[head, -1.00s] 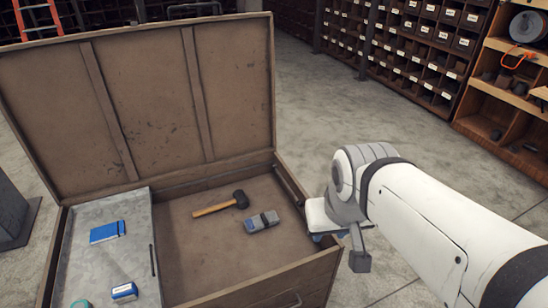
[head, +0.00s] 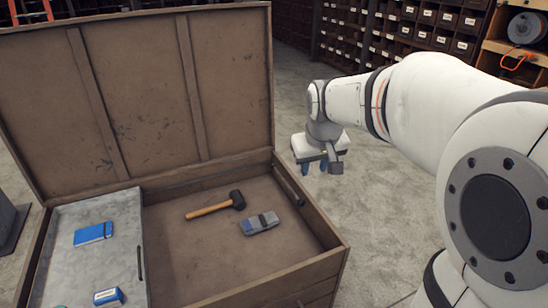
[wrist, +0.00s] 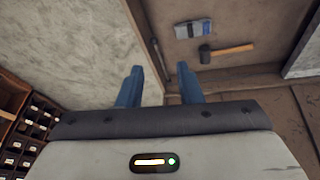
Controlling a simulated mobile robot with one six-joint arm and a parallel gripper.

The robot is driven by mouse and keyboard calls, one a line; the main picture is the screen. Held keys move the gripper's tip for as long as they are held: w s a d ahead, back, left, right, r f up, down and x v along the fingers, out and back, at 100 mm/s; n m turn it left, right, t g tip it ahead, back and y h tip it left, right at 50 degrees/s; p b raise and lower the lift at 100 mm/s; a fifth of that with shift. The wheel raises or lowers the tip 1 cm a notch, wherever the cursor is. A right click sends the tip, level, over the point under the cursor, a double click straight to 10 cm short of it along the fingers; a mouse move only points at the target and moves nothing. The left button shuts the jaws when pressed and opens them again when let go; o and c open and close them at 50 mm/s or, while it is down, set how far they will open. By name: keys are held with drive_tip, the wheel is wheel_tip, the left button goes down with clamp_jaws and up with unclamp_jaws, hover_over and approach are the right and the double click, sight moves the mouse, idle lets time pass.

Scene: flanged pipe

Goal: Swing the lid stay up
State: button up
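The chest's lid (head: 150,105) stands open at the back of the wooden chest (head: 318,262). A dark bar, which looks like the lid stay (head: 289,186), lies low along the inside of the chest's right wall, near the lid's hinge side. It also shows in the wrist view as a thin dark rod (wrist: 161,62) just beyond my fingertips. My gripper (head: 322,167) is outside the chest, to the right of the bar and apart from it. In the wrist view, the two blue fingers (wrist: 160,72) are spread with nothing between them.
A mallet (head: 216,205) and a grey-blue block-like tool (head: 259,223) lie on the chest floor. Drawer shelves (head: 400,30) stand behind; the floor right of the chest is clear.

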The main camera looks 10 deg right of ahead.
drive_tip(key=w+f+n+b, duration=0.1)
drive_tip(key=w+f+b, duration=0.7)
drive_tip(key=w+f, duration=0.8)
drive_tip(key=n+t+b, duration=0.1)
drive_tip(key=b, duration=0.3)
approach(289, 187)
drive_tip(key=shift+x, duration=4.25)
drive_tip(key=shift+w+r+n, duration=0.1)
drive_tip(key=shift+n, duration=0.2)
clamp_jaws()
